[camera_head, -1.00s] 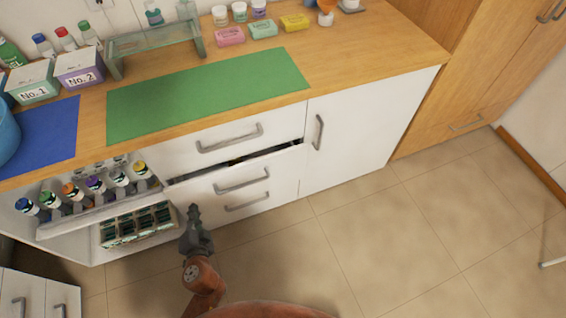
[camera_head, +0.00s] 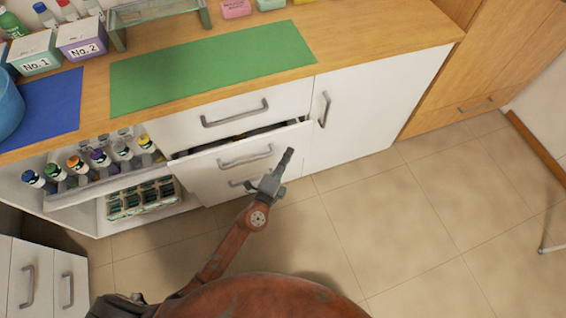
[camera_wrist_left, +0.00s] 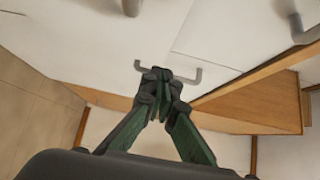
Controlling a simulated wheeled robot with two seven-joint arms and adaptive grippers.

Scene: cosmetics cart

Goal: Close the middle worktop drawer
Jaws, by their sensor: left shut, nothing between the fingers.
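The middle worktop drawer (camera_head: 205,170) is the white drawer below the top drawer in the head view. It stands partly open, with a dark gap along its upper edge, and has a grey bar handle (camera_head: 245,157). My left gripper (camera_head: 288,153) is shut and empty, in front of the right part of this drawer's front. Whether it touches the front I cannot tell. In the left wrist view its closed fingers (camera_wrist_left: 162,76) lie over a bar handle (camera_wrist_left: 188,77) on a white front; I cannot tell which drawer that is. My right gripper is out of view.
The top drawer (camera_head: 180,125) looks shut. A white cupboard door (camera_head: 375,110) is to the right. An open shelf (camera_head: 85,188) with several capped bottles is to the left. A green mat (camera_head: 210,65) lies on the worktop.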

